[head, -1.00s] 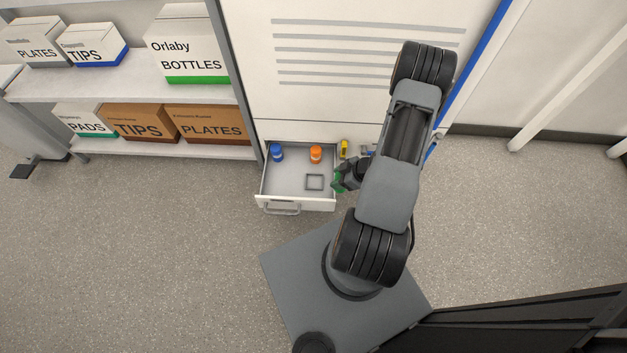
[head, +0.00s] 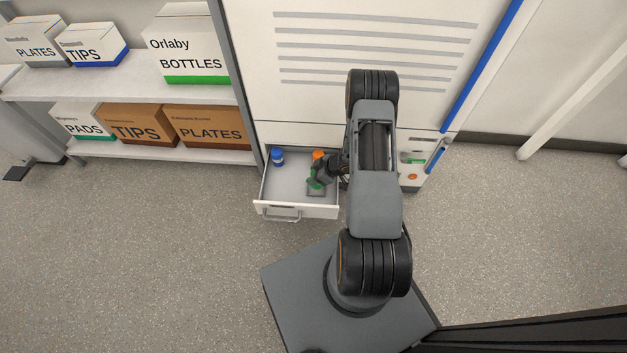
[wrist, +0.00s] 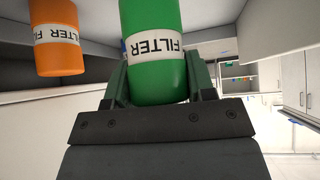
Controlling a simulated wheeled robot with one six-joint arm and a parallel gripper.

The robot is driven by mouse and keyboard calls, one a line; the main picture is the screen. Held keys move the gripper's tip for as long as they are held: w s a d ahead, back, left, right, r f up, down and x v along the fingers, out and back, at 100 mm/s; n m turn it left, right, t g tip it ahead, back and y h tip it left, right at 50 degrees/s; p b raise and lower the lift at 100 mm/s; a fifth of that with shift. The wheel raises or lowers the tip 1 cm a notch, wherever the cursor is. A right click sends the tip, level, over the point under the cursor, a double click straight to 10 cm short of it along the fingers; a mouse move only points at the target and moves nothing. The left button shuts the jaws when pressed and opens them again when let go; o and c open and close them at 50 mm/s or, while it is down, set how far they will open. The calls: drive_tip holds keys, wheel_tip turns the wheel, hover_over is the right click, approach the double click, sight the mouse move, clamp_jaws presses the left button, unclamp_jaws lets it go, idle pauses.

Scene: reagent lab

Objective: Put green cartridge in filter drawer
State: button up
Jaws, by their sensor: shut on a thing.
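The green cartridge (wrist: 155,50) with a white FILTER label is held between the fingers of my gripper (wrist: 158,85) in the wrist view. In the head view the green cartridge (head: 315,179) is over the right part of the open filter drawer (head: 290,211), close to the square outline on the drawer floor. My gripper (head: 322,173) is shut on it. I cannot tell whether the cartridge touches the drawer floor. The arm partly covers the drawer's right side.
A blue cartridge (head: 277,157) stands in the drawer's back left. An orange cartridge (head: 318,155) stands at the back, just behind my gripper. The drawer's left and front floor is clear. A shelf with boxes (head: 205,125) stands to the left.

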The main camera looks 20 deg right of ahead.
drive_tip(key=shift+w+a+f+b, duration=0.15)
drive_tip(key=shift+f+b, duration=0.35)
drive_tip(key=shift+f, duration=0.4)
drive_tip(key=shift+w+d+f+b, duration=0.1)
drive_tip(key=shift+f+b, duration=0.4)
drive_tip(key=shift+f, duration=0.4)
drive_tip(key=shift+f, duration=0.15)
drive_tip(key=o, duration=0.9)
drive_tip(key=shift+o, duration=0.2)
